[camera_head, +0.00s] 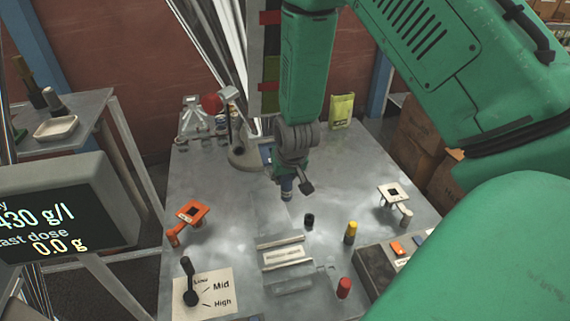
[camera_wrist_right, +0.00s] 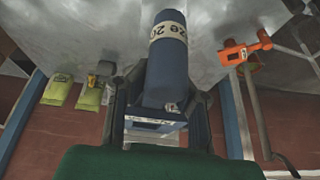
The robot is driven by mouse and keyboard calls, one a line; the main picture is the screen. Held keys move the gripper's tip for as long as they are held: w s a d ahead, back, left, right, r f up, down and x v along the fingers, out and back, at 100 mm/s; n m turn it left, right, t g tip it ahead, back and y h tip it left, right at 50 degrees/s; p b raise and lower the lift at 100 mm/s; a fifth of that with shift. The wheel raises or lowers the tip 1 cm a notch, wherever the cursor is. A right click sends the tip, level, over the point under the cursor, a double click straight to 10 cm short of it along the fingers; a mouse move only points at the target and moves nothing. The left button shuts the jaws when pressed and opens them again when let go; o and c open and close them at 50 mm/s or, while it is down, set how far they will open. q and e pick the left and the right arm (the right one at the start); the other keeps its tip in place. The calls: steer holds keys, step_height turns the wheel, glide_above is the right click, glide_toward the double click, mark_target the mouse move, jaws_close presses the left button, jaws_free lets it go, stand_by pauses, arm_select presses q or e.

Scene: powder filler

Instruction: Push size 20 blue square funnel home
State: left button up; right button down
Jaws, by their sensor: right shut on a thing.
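The size 20 blue square funnel (camera_head: 287,187) is a dark blue tube with a pale band. In the right wrist view the funnel (camera_wrist_right: 167,65) shows "ze 20" on its band, and its squarish blue end with a white label sits between the fingers. My right gripper (camera_head: 291,170) is shut on it, and the tube hangs down over the middle of the table. I cannot tell whether its lower end is clear of everything. The fingers partly hide the square end. My left gripper is not in view.
The steel table (camera_head: 220,255) holds an orange square holder (camera_head: 193,212) at left and a white one (camera_head: 393,194) at right. Black (camera_head: 309,221), yellow (camera_head: 350,232) and red (camera_head: 344,288) small pieces stand near a slotted block (camera_head: 284,257). A lever panel (camera_head: 205,292) is front left.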

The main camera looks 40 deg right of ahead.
steer(key=shift+w+a+r, duration=0.15)
steer(key=shift+a+r, duration=0.05)
steer(key=shift+a, duration=0.2)
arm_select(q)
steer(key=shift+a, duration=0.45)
arm_select(e)
steer(key=shift+a, duration=0.2)
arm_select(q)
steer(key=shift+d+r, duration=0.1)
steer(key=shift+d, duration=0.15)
arm_select(e)
steer(key=shift+d, duration=0.25)
steer(key=shift+d, duration=0.1)
arm_select(q)
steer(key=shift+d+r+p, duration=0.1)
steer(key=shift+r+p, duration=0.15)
steer(key=shift+p, duration=0.05)
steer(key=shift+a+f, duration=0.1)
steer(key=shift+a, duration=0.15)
arm_select(e)
steer(key=shift+a, duration=0.25)
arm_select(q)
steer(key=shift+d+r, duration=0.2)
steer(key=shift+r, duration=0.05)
arm_select(e)
steer(key=shift+d, duration=0.2)
